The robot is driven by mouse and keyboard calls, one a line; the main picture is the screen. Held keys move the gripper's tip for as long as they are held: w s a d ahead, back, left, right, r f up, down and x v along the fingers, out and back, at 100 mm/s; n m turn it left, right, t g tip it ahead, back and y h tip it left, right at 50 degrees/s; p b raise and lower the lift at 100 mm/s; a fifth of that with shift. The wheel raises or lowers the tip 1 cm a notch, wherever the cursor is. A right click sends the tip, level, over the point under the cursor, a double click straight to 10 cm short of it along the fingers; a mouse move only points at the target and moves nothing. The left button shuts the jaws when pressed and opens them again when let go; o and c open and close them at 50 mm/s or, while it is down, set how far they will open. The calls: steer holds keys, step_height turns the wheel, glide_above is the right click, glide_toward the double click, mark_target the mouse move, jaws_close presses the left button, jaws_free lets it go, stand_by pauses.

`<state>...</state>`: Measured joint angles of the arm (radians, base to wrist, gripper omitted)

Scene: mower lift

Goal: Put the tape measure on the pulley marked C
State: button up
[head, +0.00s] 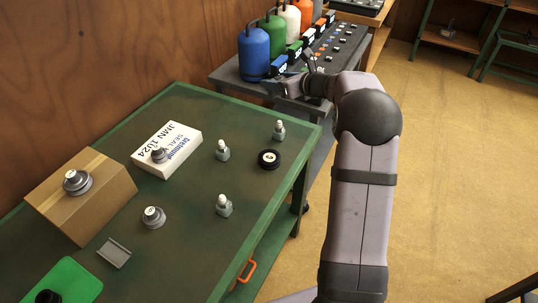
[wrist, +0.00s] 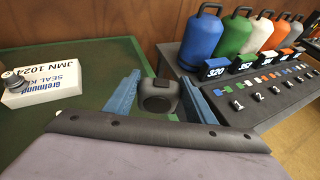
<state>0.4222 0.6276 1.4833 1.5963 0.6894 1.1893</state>
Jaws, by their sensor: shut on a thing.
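My gripper (wrist: 160,78) has blue fingers and is shut on a dark grey, rounded blocky thing (wrist: 158,97), which I take to be the tape measure. In the head view my gripper (head: 291,84) is beyond the green table's far right corner, by the grey bench; the held thing is hard to make out there. Stepped grey pulleys sit on the cardboard box (head: 77,182), on the white box (head: 158,155) and on the bare table (head: 153,217). A black wheel with a pale centre (head: 269,158) lies at the table's right. Pulley marks are too small to read, so I cannot tell which is C.
The green table (head: 190,260) also holds a cardboard box (head: 100,205), a white seal-kit box (head: 181,142), grey posts with pale tops (head: 222,151), a small metal bracket (head: 114,252) and a green mat (head: 75,279). Coloured cylinders (head: 253,55) line the grey bench (head: 228,75).

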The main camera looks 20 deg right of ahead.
steer(key=s+d, duration=0.3)
steer(key=n+g+y+p, duration=0.1)
steer(key=n+g+y, duration=0.2)
steer(key=n+y, duration=0.2)
glide_above(269, 156)
steer(key=shift+f, duration=6.25)
steer(key=shift+f, duration=0.1)
steer(key=shift+f, duration=0.15)
steer(key=o, duration=1.3)
steer(key=shift+s, duration=0.1)
